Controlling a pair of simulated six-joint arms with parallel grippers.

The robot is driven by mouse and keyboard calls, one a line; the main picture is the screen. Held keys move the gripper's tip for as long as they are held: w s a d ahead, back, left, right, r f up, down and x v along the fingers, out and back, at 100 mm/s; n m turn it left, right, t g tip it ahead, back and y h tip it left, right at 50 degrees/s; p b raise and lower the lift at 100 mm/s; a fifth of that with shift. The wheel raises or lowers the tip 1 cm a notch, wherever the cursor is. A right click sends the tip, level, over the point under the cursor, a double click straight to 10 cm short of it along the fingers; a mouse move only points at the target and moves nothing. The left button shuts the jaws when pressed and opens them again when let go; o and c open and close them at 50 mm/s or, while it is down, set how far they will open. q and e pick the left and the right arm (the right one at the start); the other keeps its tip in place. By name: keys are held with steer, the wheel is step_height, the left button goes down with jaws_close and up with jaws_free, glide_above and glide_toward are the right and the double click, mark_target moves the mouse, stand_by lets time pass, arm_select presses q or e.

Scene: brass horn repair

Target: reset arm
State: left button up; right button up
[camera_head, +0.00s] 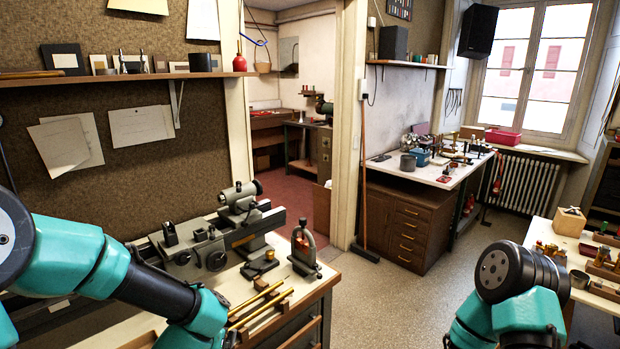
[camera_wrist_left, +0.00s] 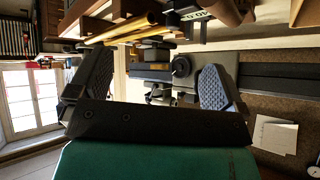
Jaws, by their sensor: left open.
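My left gripper (camera_wrist_left: 152,82) shows in the left wrist view with its two dark, textured fingers wide apart and nothing between them. That view is upside down, with brass tubes (camera_wrist_left: 115,32) and the bench machinery beyond the fingers. In the head view my left arm (camera_head: 95,262) reaches in from the left over the near bench, and its gripper is out of the picture. My right arm (camera_head: 510,300) shows at the bottom right with a dark round joint; its gripper is not visible.
A small lathe (camera_head: 215,235) stands on the left bench (camera_head: 318,284). Brass tubes (camera_head: 262,303) lie on wooden supports near my left arm. A small press (camera_head: 304,250) stands at the bench's right corner. Open floor (camera_head: 400,295) lies between this bench and the right-hand table (camera_head: 570,243).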

arm_select(q)
steer(key=s+d+f+m+g, duration=0.1)
steer(key=s+d+f+g, duration=0.15)
steer(key=d+f, duration=0.3)
steer(key=s+a+f+n+g+h, duration=0.2)
steer(key=s+f, duration=0.5)
steer(key=f, duration=0.4)
steer(key=s+a+f+n+g+h, duration=0.1)
steer(key=s+f+n+g+h, duration=0.1)
steer(key=s+f+g, duration=0.2)
steer(key=s+f, duration=0.3)
steer(key=f, duration=0.4)
steer(key=shift+a, duration=0.4)
stand_by(1.1)
